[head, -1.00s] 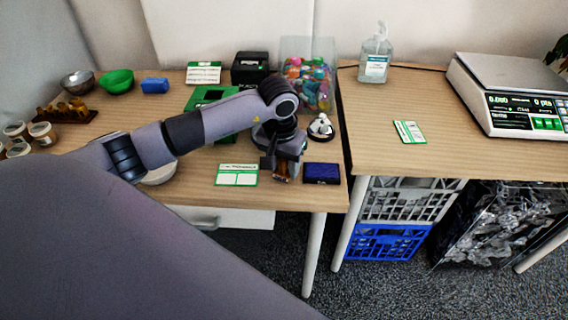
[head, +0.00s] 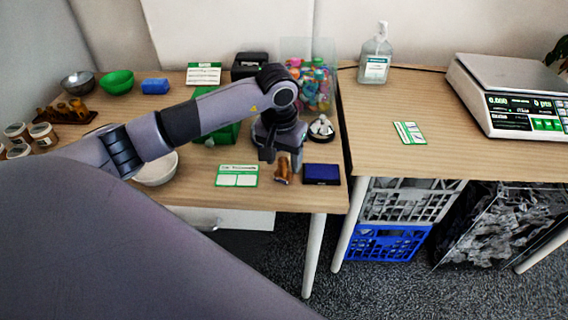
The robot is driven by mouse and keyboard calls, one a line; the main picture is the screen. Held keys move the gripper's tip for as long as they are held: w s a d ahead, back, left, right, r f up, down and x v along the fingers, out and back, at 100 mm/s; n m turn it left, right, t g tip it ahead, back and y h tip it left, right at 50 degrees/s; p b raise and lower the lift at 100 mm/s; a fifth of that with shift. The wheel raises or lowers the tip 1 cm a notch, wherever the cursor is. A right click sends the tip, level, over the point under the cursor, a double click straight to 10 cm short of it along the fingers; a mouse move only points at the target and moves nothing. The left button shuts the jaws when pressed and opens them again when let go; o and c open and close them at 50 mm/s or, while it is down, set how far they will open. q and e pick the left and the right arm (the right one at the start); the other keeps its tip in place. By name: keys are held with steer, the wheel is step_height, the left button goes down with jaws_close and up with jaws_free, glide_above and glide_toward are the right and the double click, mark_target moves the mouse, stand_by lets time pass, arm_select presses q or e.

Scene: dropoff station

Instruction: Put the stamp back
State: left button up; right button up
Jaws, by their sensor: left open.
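A small amber-brown object (head: 283,172), which looks like the stamp, stands near the front edge of the left table. It is just left of a dark blue ink pad (head: 322,174) and right of a green-edged white card (head: 237,176). My left gripper (head: 282,161) is open, with its fingers pointing down at the brown object and partly overlapping its top. I cannot tell whether they touch it. My right gripper is not in view.
A round black holder (head: 321,128) with pale pieces stands right of my gripper. Behind are a clear bin of colourful items (head: 312,85) and a black box (head: 250,66). A white bowl (head: 157,170) sits partly under my arm. A gap separates the tables.

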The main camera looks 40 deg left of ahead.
mark_target(281, 162)
arm_select(q)
steer(key=r, duration=0.6)
steer(key=s+r, duration=0.1)
steer(key=r, duration=0.1)
steer(key=shift+d+r, duration=0.1)
steer(key=shift+r, duration=0.3)
steer(key=s+d+f+n+g+h, duration=0.1)
steer(key=s+d+f+n+h, duration=0.15)
steer(key=d+h, duration=0.45)
steer(key=s+d+f+n+g+h, duration=0.1)
steer(key=s+d+f+n+h, duration=0.2)
steer(key=d, duration=0.8)
steer(key=s+d+r+n+t+h, duration=0.2)
steer(key=d+r+n+t+h, duration=0.6)
steer(key=n, duration=0.9)
steer(key=w+a+f+n+t+y, duration=0.1)
steer(key=a+f+n+t+y, duration=0.35)
steer(key=n, duration=0.95)
steer(key=w+a+f+n+t+y, duration=0.2)
steer(key=a+f+n+t+y, duration=0.3)
steer(key=n, duration=0.9)
steer(key=s+a+f+n+g+y, duration=0.3)
steer(key=s+f+n, duration=0.3)
steer(key=f+n, duration=0.2)
steer(key=s+a+f+n+g+y, duration=0.3)
steer(key=s+f+n, duration=0.3)
steer(key=f+n, duration=0.3)
steer(key=shift+s+a+f, duration=0.2)
steer(key=shift+f, duration=0.2)
